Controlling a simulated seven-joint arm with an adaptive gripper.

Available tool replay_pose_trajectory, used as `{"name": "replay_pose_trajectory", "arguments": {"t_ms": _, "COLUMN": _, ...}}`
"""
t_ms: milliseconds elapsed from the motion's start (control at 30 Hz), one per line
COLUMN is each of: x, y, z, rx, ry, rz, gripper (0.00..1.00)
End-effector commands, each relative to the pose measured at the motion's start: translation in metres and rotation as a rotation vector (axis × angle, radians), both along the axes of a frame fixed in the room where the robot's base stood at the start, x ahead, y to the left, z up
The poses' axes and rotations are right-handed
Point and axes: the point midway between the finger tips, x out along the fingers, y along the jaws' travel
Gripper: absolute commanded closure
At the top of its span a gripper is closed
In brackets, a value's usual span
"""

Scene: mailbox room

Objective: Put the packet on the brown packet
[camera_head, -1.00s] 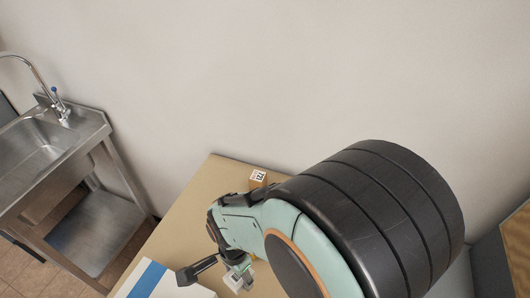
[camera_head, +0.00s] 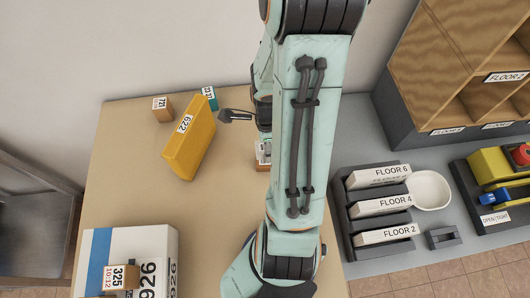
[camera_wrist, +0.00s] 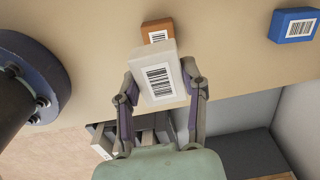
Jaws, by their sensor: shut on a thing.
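The packet (camera_wrist: 158,75) is pale grey-white with a barcode label. In the wrist view it is clamped between the two fingers of my gripper (camera_wrist: 160,82). A brown packet (camera_wrist: 157,27) with a barcode label shows just beyond it, over the tan table, partly covered by the held packet. I cannot tell whether the two touch. In the head view my arm hides most of the gripper. A small brown box (camera_head: 262,166) shows at the arm's left edge, with a pale piece above it.
A yellow box marked 622 (camera_head: 190,138), a brown box (camera_head: 162,109) and a teal box (camera_head: 209,99) stand left of my arm. A large white-blue box (camera_head: 150,248) carries a small brown box (camera_head: 118,279). Right are a floor-sign rack (camera_head: 345,205) and shelves. A blue packet (camera_wrist: 294,25) lies right.

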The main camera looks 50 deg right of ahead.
Motion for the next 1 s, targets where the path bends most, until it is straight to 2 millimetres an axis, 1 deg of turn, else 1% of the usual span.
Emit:
{"name": "replay_pose_trajectory", "arguments": {"t_ms": 33, "x": 0.0, "y": 0.001, "z": -0.007, "rx": 0.004, "ry": 0.002, "rz": 0.001, "gripper": 0.94}}
{"name": "replay_pose_trajectory", "arguments": {"t_ms": 133, "x": 0.0, "y": 0.001, "z": -0.018, "rx": 0.004, "ry": 0.001, "rz": 0.002, "gripper": 0.94}}
{"name": "replay_pose_trajectory", "arguments": {"t_ms": 333, "x": 0.001, "y": 0.001, "z": -0.047, "rx": 0.003, "ry": 0.001, "rz": 0.003, "gripper": 0.94}}
{"name": "replay_pose_trajectory", "arguments": {"t_ms": 433, "x": 0.001, "y": 0.0, "z": -0.052, "rx": -0.001, "ry": -0.001, "rz": 0.003, "gripper": 0.94}}
{"name": "replay_pose_trajectory", "arguments": {"t_ms": 767, "x": 0.001, "y": 0.0, "z": -0.055, "rx": -0.001, "ry": -0.001, "rz": 0.004, "gripper": 0.94}}
{"name": "replay_pose_trajectory", "arguments": {"t_ms": 800, "x": 0.001, "y": 0.0, "z": -0.055, "rx": -0.001, "ry": -0.001, "rz": 0.004, "gripper": 0.48}}
{"name": "replay_pose_trajectory", "arguments": {"t_ms": 833, "x": 0.001, "y": 0.0, "z": -0.054, "rx": -0.001, "ry": -0.001, "rz": 0.004, "gripper": 0.39}}
{"name": "replay_pose_trajectory", "arguments": {"t_ms": 867, "x": 0.001, "y": 0.0, "z": -0.054, "rx": -0.001, "ry": -0.001, "rz": 0.004, "gripper": 0.31}}
{"name": "replay_pose_trajectory", "arguments": {"t_ms": 1000, "x": 0.001, "y": 0.0, "z": -0.054, "rx": -0.001, "ry": -0.001, "rz": 0.004, "gripper": 0.31}}
